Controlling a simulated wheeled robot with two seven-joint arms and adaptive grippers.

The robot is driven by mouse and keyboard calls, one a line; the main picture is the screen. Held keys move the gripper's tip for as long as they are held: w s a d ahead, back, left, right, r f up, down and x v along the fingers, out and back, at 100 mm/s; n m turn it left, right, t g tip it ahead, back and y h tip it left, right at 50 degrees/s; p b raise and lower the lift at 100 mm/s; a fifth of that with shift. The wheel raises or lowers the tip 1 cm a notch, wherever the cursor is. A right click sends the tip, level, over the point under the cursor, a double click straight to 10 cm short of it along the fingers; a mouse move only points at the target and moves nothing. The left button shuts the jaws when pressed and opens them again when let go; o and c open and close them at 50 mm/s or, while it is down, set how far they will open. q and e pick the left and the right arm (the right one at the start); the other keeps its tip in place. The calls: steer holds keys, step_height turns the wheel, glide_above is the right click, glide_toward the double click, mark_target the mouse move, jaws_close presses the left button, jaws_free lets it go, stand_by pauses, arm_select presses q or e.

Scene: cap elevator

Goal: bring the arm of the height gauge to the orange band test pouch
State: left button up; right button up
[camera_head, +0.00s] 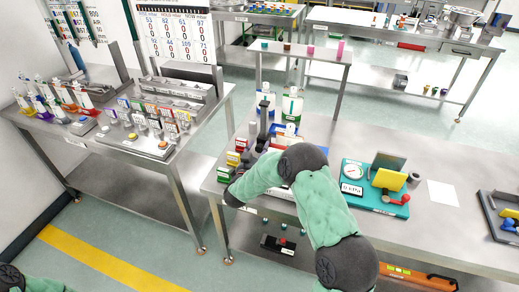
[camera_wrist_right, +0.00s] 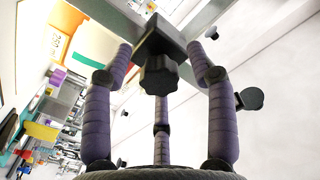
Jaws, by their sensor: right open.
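The dark upright column (camera_head: 263,118) near the back-left of the steel bench looks like the height gauge. Its arm is not clear in the head view. Small items with green, red and yellow labels (camera_head: 233,158) stand beside it; I cannot tell which is the orange band test pouch. My right forearm reaches in front of them and hides my right gripper's fingers in the head view. In the right wrist view my right gripper (camera_wrist_right: 160,70) is open, its three purple fingers spread around a black knob (camera_wrist_right: 158,76) under a dark block on a grey bar. Contact is unclear. My left gripper is out of view.
A teal board (camera_head: 352,190) with a dial and yellow block lies right of my arm, with a white sheet (camera_head: 442,194) beyond it. The left bench (camera_head: 90,146) holds several banded pouches. Bare steel lies around the sheet.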

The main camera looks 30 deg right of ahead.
steer(key=v, duration=1.1)
steer(key=shift+s, duration=0.2)
steer(key=shift+a, duration=0.15)
stand_by(0.6)
steer(key=s+a+f+n+g+y, duration=0.1)
steer(key=s+a+f+n+y, duration=0.1)
steer(key=a+f+y, duration=0.35)
steer(key=s+a+f+n+g+y, duration=0.1)
steer(key=a+f+n+y, duration=0.15)
steer(key=f, duration=0.65)
steer(key=s+a+f+n+g+y, duration=0.1)
steer(key=s+a+f+n+y, duration=0.2)
steer(key=f, duration=0.5)
steer(key=s+a+f+n+g+y, duration=0.2)
steer(key=s+a+f+g+y, duration=0.1)
steer(key=s, duration=0.7)
steer(key=s+a+f+n+g+y, duration=0.1)
steer(key=s+a+f+g+y, duration=0.2)
steer(key=s, duration=0.8)
steer(key=a+f+g, duration=0.2)
steer(key=a, duration=0.1)
steer(key=shift+a+n+y, duration=0.2)
steer(key=shift+n+y, duration=0.15)
steer(key=shift+y, duration=0.05)
steer(key=shift+d, duration=0.15)
